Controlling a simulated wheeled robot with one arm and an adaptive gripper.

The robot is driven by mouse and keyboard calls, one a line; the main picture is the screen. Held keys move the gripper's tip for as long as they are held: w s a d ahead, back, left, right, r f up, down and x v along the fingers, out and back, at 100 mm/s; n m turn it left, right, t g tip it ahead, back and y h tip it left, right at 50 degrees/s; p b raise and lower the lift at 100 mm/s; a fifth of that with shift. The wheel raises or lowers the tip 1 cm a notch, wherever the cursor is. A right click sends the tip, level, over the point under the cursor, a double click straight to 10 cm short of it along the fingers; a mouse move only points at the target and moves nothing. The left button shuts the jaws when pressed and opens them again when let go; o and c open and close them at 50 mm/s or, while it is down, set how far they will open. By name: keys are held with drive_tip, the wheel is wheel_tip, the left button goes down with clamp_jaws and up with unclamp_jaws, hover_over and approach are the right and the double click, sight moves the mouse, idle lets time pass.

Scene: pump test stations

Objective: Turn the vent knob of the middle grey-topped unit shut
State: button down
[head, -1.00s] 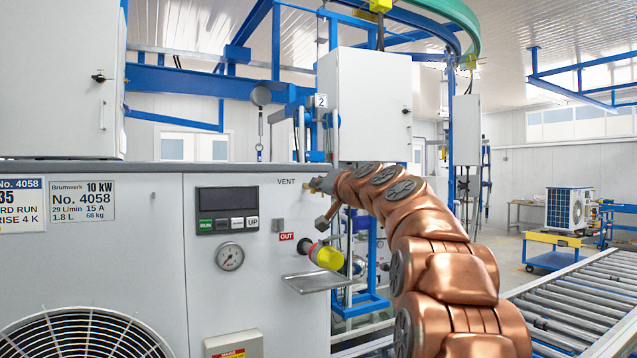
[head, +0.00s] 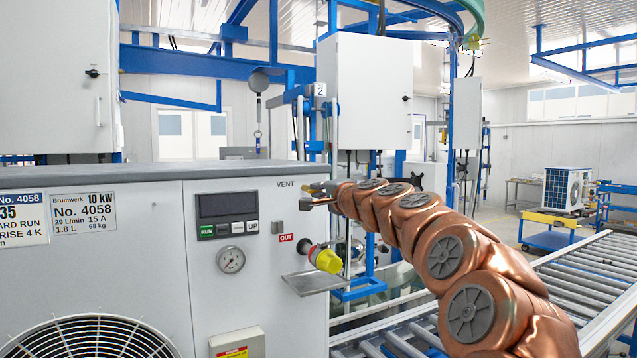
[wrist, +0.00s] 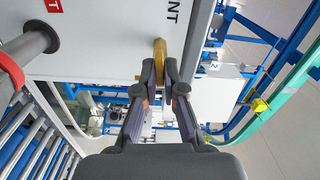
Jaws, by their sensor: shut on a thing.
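The unit (head: 258,300) has a pale front, a grey top and plates reading No. 4058; from this view I cannot tell whether it is the middle one. The word VENT is printed high on its front, near the right edge. My gripper (wrist: 160,76) is at the front beside this label, and its fingers are shut on the brass-coloured vent knob (wrist: 160,50). The knob's near end is between the fingertips. In the head view my gripper (head: 316,194) hides most of the knob, so its exact angle is unclear there.
Below my gripper are a red OUT label (head: 286,238), a yellow-capped outlet (head: 325,259) and a small drip shelf (head: 313,282). A display panel (head: 227,214) and a gauge (head: 231,259) are to the left. A roller conveyor (head: 590,290) runs at the right.

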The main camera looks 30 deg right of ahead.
drive_tip(key=shift+m+p, duration=0.4)
drive_tip(key=shift+m, duration=0.2)
drive_tip(key=c, duration=1.3)
unclamp_jaws()
drive_tip(key=shift+s+a, duration=0.15)
drive_tip(key=shift+s, duration=1.85)
drive_tip(key=shift+s+a, duration=0.15)
drive_tip(key=shift+s, duration=1.85)
drive_tip(key=shift+s+a, duration=0.15)
drive_tip(key=shift+s, duration=1.85)
